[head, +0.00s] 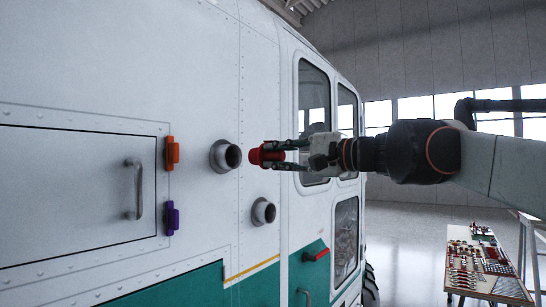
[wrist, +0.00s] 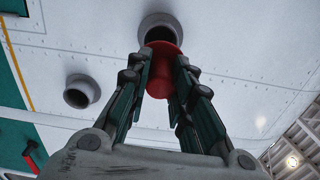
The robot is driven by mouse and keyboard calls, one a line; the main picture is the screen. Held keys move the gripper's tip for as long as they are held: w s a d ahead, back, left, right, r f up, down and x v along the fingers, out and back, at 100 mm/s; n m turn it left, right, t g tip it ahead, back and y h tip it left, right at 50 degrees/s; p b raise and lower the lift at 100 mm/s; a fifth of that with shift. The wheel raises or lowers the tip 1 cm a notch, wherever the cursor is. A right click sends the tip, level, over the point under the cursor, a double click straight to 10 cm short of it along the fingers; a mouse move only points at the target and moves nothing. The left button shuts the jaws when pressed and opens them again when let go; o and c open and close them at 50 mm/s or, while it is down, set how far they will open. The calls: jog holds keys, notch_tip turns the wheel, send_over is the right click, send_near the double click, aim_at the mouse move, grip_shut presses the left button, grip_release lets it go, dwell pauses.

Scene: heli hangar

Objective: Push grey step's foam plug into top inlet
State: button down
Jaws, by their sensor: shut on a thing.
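My gripper (head: 286,155) is shut on a red foam plug (head: 256,156) and holds it level, just right of the top inlet (head: 226,156) in the head view. The top inlet is a grey round tube on the white helicopter side. In the wrist view my gripper (wrist: 166,82) grips the plug (wrist: 163,62) on both sides. The plug covers the lower part of the top inlet's mouth (wrist: 158,28) there. A gap shows between plug and inlet in the head view. The lower inlet (head: 263,211) is empty; it also shows in the wrist view (wrist: 82,91). I see no grey step.
On the helicopter side are an orange latch (head: 172,153), a purple latch (head: 172,218), a door handle (head: 136,190) and a red handle (head: 316,255). A table with parts (head: 488,268) stands at the lower right.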

aim_at(255, 156)
jog(key=shift+x, duration=3.6)
jog(key=shift+p+x, duration=0.65)
jog(key=shift+x, duration=0.8)
jog(key=c, duration=1.3)
grip_release()
jog(key=shift+c, duration=0.2)
